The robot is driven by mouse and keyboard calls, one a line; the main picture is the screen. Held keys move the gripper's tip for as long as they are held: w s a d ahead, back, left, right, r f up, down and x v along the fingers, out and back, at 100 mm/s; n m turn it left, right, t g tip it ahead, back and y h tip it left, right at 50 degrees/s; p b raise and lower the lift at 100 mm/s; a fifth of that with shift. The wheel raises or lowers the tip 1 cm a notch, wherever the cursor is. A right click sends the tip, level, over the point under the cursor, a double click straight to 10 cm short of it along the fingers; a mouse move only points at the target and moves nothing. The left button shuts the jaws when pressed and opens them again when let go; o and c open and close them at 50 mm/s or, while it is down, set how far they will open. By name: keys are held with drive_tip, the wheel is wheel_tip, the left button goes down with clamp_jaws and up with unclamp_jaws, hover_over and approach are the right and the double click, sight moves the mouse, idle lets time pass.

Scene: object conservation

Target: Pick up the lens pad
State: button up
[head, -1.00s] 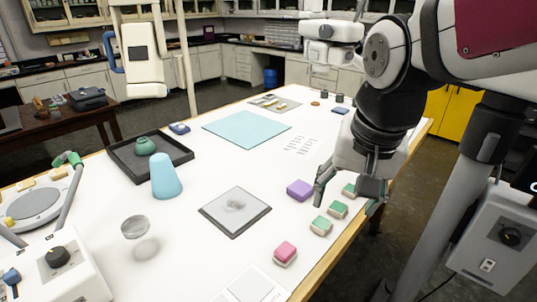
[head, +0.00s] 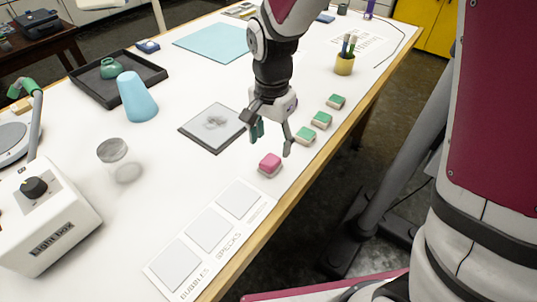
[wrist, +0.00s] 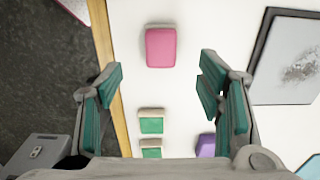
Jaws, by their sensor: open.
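A pink pad (head: 270,163) lies on the white table near its front edge. It also shows in the wrist view (wrist: 161,47), centred just beyond the fingertips. Several green pads (head: 306,135) lie in a row along the edge; two show in the wrist view (wrist: 151,124). A purple pad (wrist: 206,145) is partly hidden by my right finger in the wrist view. No label shows which one is the lens pad. My gripper (head: 272,140) is open and empty, above the table beside the pink pad; its fingers (wrist: 162,70) point towards that pad.
A dark-framed grey plate (head: 213,127) lies left of my gripper. A white card with several squares (head: 209,230) lies nearer. A pencil cup (head: 345,63) stands behind.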

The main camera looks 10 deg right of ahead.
sight(270, 160)
drive_tip(key=shift+a+f+p, duration=0.1)
drive_tip(key=shift+f+p, duration=0.35)
drive_tip(key=shift+f, duration=3.45)
drive_tip(key=shift+c, duration=0.2)
drive_tip(key=c, duration=1.2)
drive_tip(key=shift+r, duration=0.1)
